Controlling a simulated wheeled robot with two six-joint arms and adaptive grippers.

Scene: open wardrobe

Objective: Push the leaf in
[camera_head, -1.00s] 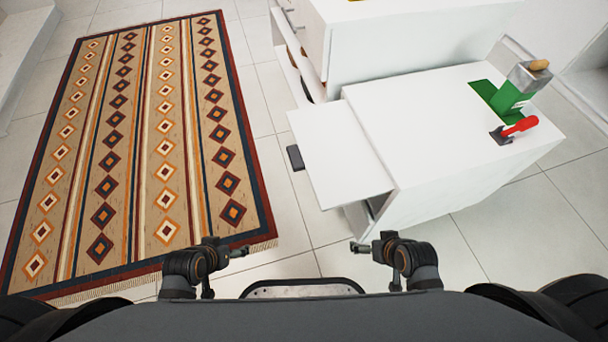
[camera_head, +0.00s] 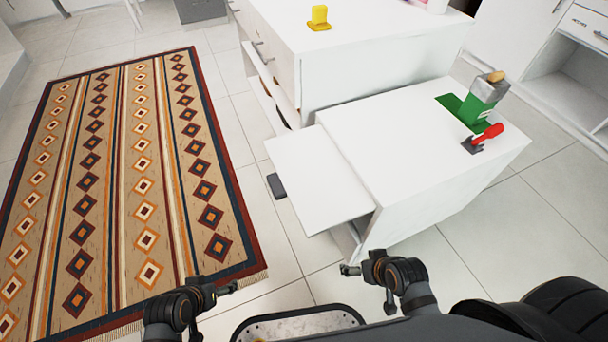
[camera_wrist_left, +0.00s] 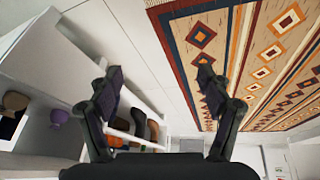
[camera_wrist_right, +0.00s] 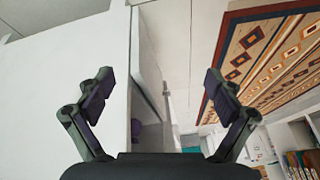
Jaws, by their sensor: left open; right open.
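The white leaf (camera_head: 318,178) sticks out flat from the left side of the low white cabinet (camera_head: 420,150), level with or just under its top. A small dark handle (camera_head: 277,187) is at the leaf's outer edge. My right gripper (camera_head: 350,270) is open and empty in front of the leaf's near edge, apart from it. It also shows open in the right wrist view (camera_wrist_right: 152,92), with white panels beyond its fingers. My left gripper (camera_head: 228,288) is open and empty further left, over the floor near the rug. Its spread fingers show in the left wrist view (camera_wrist_left: 158,85).
A patterned rug (camera_head: 125,190) lies on the tiled floor at the left. A taller white cabinet (camera_head: 350,55) stands behind, with a yellow item (camera_head: 319,18) on top. A green-and-grey box (camera_head: 480,103) and a red-handled tool (camera_head: 485,137) stand on the low cabinet. Bare floor lies between rug and leaf.

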